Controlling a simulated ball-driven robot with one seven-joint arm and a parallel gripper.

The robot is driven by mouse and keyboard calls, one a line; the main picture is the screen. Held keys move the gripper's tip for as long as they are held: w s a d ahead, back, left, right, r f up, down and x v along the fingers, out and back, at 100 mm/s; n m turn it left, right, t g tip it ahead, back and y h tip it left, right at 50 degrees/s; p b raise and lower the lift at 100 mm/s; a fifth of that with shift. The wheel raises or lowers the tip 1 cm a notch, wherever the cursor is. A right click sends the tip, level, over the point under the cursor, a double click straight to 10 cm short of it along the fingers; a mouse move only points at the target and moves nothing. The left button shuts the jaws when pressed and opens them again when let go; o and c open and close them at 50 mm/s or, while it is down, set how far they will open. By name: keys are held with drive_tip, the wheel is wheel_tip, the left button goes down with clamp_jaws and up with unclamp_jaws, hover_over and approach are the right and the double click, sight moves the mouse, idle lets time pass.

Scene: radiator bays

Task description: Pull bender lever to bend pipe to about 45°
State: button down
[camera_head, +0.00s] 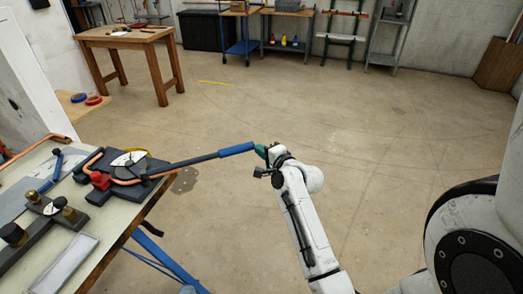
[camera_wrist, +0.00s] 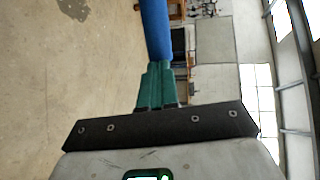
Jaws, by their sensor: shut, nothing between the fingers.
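The pipe bender (camera_head: 125,170) sits on the workbench at the left in the head view, with a black body, red block and white dial. A copper pipe (camera_head: 130,182) runs through it; its bend angle is too small to read. The lever (camera_head: 192,161) reaches right past the bench edge and ends in a blue grip (camera_head: 236,149). My gripper (camera_head: 262,151) is at the grip's outer end. In the wrist view its green fingers (camera_wrist: 157,83) are shut together, with the blue grip (camera_wrist: 155,30) straight beyond their tips. I cannot tell whether they touch it.
The workbench (camera_head: 122,232) also bears another tool with black knobs (camera_head: 42,215) and a pale tray (camera_head: 72,262). A blue bench leg (camera_head: 165,258) slants below. A wooden table (camera_head: 128,38) stands far left. The floor on the right is clear.

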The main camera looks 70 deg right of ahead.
drive_tip(key=shift+w+d, duration=0.1)
drive_tip(key=shift+w+d+b, duration=0.2)
drive_tip(key=shift+w+d, duration=0.3)
drive_tip(key=shift+d, duration=0.3)
drive_tip(key=shift+w+d+b, duration=0.2)
drive_tip(key=shift+w+d, duration=0.35)
drive_tip(key=shift+d, duration=0.3)
drive_tip(key=shift+w+d+b, duration=0.2)
drive_tip(key=shift+w+d, duration=0.3)
drive_tip(key=shift+d, duration=0.3)
drive_tip(key=shift+r, duration=0.1)
